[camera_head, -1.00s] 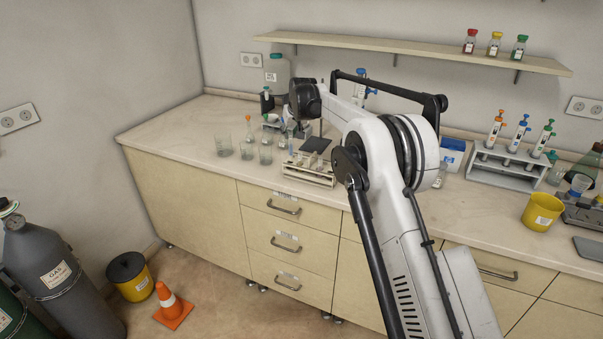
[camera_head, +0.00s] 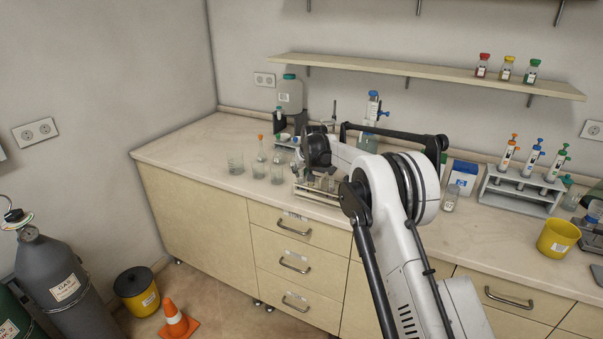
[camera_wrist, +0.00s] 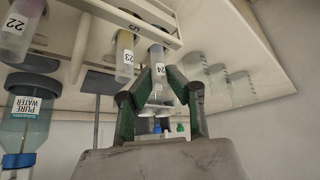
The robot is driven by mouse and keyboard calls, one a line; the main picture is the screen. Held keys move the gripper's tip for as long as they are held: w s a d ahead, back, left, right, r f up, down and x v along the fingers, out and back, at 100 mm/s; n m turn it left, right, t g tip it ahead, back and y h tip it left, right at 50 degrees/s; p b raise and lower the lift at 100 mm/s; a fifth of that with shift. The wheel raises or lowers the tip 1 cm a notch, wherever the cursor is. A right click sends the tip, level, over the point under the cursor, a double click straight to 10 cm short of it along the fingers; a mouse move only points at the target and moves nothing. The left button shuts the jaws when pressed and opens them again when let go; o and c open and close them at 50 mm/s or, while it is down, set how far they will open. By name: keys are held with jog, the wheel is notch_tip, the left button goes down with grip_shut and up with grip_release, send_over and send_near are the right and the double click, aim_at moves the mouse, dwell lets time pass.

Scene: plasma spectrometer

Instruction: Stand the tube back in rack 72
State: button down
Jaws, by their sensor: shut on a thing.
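In the wrist view my gripper (camera_wrist: 158,80) is shut on a clear tube labelled 24 (camera_wrist: 157,57), its fingers on either side of it. The tube is close beside the pale rack (camera_wrist: 95,8); I cannot tell whether its end sits in a hole or is just outside. Tubes labelled 23 (camera_wrist: 125,60) and 22 (camera_wrist: 17,35) stand along the rack. The rack's own label is not clearly legible. In the head view the rack (camera_head: 318,195) is partly behind my wrist, and the held tube and fingertips are hidden there.
Several glass beakers (camera_head: 236,163) stand left of the rack. A water bottle (camera_wrist: 24,120) is close by in the wrist view. A pipette stand (camera_head: 520,190) and yellow cup (camera_head: 557,239) are at the right. The counter's left end is clear.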

jog(key=c, duration=1.7)
grip_release()
